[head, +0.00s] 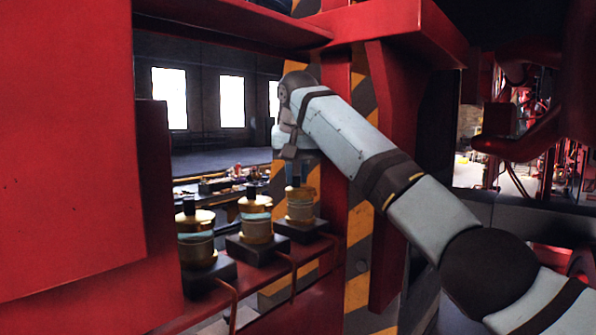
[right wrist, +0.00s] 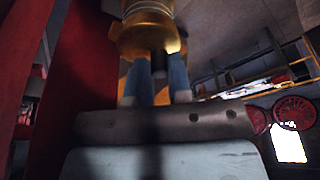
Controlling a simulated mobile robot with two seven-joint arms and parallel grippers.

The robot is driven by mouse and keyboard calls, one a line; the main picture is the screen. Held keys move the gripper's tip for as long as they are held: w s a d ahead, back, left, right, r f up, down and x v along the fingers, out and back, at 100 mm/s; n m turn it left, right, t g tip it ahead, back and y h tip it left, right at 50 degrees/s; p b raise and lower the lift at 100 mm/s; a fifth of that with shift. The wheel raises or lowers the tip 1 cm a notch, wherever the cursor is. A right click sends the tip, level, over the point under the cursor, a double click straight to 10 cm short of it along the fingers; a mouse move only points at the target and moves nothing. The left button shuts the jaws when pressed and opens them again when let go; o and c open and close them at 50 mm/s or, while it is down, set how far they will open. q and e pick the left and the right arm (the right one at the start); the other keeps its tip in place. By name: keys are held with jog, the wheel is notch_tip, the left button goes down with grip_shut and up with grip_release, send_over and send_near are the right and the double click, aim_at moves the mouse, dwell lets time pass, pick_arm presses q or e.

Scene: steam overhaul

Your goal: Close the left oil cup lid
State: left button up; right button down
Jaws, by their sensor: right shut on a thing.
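Three oil cups with brass lids and dark knobs stand on dark blocks along a red ledge in the head view: a left one (head: 197,247), a middle one (head: 256,228) and a right one (head: 300,209). My right gripper (head: 296,172) points down over the right cup, with its fingers at that cup's knob. In the right wrist view, the blue fingers (right wrist: 161,85) are shut on a dark knob (right wrist: 158,66) below a brass lid (right wrist: 148,38). How far each lid is closed I cannot tell. My left gripper is not in view.
A large red panel (head: 65,140) stands close on the left. A striped yellow and black post (head: 357,270) and a red upright (head: 390,150) stand behind and beside my right arm. Copper pipes (head: 233,305) run down from the ledge (head: 300,277).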

aim_at(296, 189)
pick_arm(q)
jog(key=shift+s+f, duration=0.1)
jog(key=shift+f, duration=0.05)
pick_arm(e)
jog(key=shift+f, duration=0.15)
jog(key=c, duration=1.1)
grip_release()
jog(key=shift+o, duration=0.2)
jog(key=shift+r, duration=0.4)
jog(key=b+v, duration=0.1)
jog(key=v, duration=0.3)
jog(key=shift+a, duration=0.1)
pick_arm(q)
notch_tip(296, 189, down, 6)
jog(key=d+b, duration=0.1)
jog(key=b, duration=0.6)
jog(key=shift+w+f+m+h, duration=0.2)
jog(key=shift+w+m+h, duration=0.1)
pick_arm(e)
jog(key=s+d, duration=0.1)
jog(key=s, duration=1.1)
jog(key=shift+d, duration=0.3)
